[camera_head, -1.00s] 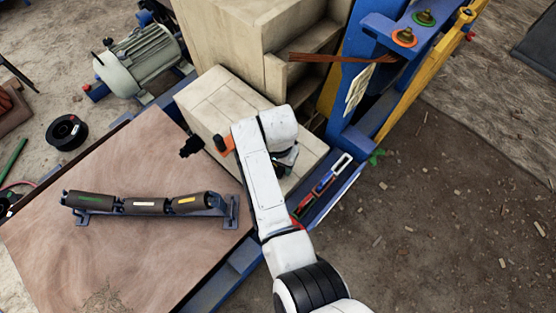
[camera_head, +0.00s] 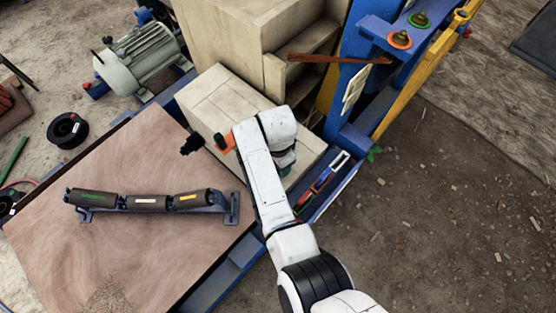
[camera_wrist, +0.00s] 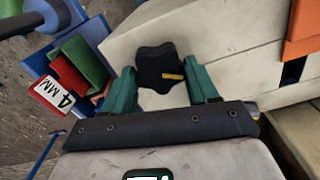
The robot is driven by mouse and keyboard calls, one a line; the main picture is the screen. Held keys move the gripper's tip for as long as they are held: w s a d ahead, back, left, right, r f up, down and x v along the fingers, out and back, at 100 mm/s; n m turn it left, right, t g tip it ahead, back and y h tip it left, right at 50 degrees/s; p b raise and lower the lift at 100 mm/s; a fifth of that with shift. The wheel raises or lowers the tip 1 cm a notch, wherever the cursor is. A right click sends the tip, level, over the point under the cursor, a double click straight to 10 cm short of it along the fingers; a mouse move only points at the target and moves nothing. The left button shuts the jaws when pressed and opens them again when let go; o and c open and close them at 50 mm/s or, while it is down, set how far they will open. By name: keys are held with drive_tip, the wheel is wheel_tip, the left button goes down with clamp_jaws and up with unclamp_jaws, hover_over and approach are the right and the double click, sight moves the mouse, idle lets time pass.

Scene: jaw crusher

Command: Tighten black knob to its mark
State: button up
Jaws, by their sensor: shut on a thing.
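The black lobed knob (camera_wrist: 158,68) with a yellow stripe sits on the pale block, and the stripe points right in the wrist view. My gripper (camera_wrist: 162,78) has its teal fingers on either side of the knob and is shut on it. No separate mark on the block beside the knob can be made out. In the head view my arm hides the knob and most of the gripper over the beige block (camera_head: 225,100).
An orange part (camera_head: 225,142) and a black fitting (camera_head: 192,145) sit at the block's left edge. A blue tray (camera_head: 325,185) with coloured pieces lies right of my arm. A roller set (camera_head: 150,201) rests on the wooden board (camera_head: 150,260). A blue frame (camera_head: 360,90) rises behind.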

idle(0.3)
drive_tip(key=o, duration=1.1)
drive_tip(key=shift+c, duration=0.2)
wheel_tip(320, 180, up, 11)
drive_tip(key=shift+f, duration=0.1)
drive_tip(key=s+d+f+n+t+h, duration=0.1)
drive_tip(key=s+d+f+n, duration=0.15)
drive_tip(key=d, duration=0.85)
drive_tip(key=s+d+f+n, duration=0.1)
drive_tip(key=s+d, duration=0.3)
drive_tip(key=d, duration=0.8)
drive_tip(key=s+d+r+n, duration=0.1)
drive_tip(key=s+d+n, duration=0.2)
drive_tip(key=s, duration=0.7)
drive_tip(key=s+d+r+n, duration=0.1)
drive_tip(key=s+d+n, duration=0.2)
drive_tip(key=s, duration=0.7)
drive_tip(key=shift+d+r+y, duration=0.25)
drive_tip(key=shift+d+y, duration=0.15)
drive_tip(key=shift+d, duration=0.15)
